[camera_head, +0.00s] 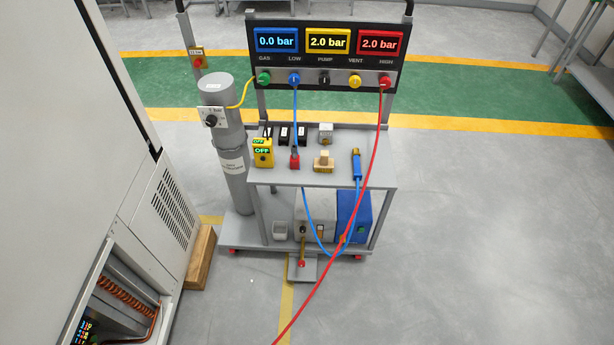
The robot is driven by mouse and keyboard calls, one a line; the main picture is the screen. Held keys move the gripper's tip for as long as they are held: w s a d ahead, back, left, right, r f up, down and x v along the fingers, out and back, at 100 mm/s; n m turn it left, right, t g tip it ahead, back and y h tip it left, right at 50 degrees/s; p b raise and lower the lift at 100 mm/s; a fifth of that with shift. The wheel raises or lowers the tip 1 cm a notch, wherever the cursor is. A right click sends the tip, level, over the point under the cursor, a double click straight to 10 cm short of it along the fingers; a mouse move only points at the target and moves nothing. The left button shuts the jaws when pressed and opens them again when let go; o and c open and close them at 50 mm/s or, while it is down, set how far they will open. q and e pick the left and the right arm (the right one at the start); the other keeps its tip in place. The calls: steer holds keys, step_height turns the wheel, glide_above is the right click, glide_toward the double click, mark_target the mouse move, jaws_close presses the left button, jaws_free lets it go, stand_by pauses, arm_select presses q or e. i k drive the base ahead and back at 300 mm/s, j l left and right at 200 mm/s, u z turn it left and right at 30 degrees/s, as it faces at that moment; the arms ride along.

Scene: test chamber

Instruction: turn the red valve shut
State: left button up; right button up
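The red valve (385,82) is a small round knob at the right end of the grey strip on the gauge panel (325,68), under the label HIGH. A red hose (371,160) runs from it down across the cart and out of the bottom of the view. The red display (380,43) above it reads 2.0 bar. The knob is too small to tell how far it is turned. Neither of my grippers is in view.
Green, blue, black and yellow knobs (355,82) share the strip. The cart's shelf (340,180) holds small tools. A grey cylinder (228,130) stands left of it. A large white cabinet (60,150) and a wooden block (200,260) are at left. The floor (480,240) at right is clear.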

mark_target(385, 83)
steer(key=i+z, duration=0.1)
steer(key=i, duration=0.35)
steer(key=i+j, duration=0.15)
steer(key=i, duration=0.35)
steer(key=l+z, duration=0.05)
